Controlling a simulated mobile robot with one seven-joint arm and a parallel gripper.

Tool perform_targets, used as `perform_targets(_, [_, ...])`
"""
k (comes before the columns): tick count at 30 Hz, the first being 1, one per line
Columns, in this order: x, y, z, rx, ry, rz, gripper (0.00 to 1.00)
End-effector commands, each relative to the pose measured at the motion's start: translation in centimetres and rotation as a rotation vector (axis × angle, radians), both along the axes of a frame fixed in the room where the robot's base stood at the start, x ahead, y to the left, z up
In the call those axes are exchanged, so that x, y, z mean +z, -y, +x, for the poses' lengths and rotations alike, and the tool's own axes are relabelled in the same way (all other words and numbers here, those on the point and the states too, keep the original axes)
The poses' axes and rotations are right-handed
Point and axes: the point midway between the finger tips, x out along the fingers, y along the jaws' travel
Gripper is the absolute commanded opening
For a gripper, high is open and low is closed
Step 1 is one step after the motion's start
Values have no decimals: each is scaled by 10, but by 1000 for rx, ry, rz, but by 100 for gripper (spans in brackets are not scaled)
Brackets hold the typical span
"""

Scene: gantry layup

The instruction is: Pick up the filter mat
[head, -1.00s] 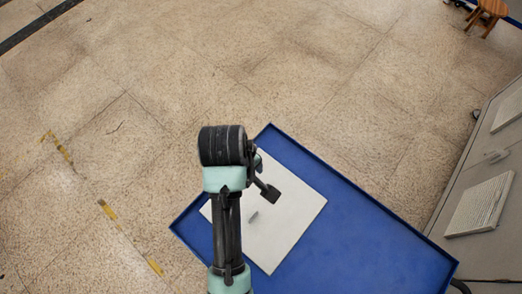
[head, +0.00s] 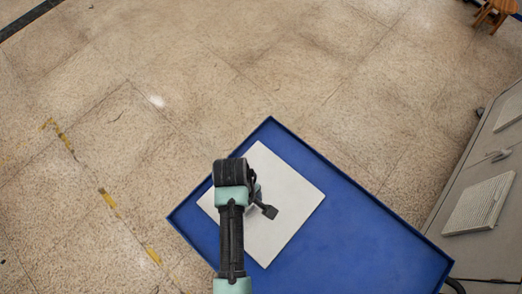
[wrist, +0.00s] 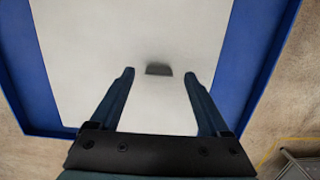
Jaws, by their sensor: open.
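The filter mat (head: 285,195) is a flat white square lying on the blue tray-like surface (head: 350,225). In the wrist view the mat (wrist: 160,35) fills the middle, with a small dark grey tab (wrist: 159,69) on it. My gripper (wrist: 160,74) is open, its two fingers apart on either side of the tab in the picture. The fingers hold nothing. How high the fingertips are above the mat is hard to tell. In the head view my gripper (head: 268,211) shows over the mat, and my arm hides part of the mat's left side and the tab.
The blue surface has a raised rim and bare room to the right of the mat. A grey cabinet-like unit (head: 455,250) with a ribbed light panel (head: 480,203) stands at the right. A wooden stool (head: 492,14) is at the far top right. The tiled floor (head: 130,110) is open.

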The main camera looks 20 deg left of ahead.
Motion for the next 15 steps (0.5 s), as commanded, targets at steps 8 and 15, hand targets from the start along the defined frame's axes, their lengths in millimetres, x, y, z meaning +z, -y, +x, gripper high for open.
perform_targets(8, [-18,2,-1,-1,0,0,80])
perform_targets(15, [-17,2,0,-1,1,1,60])
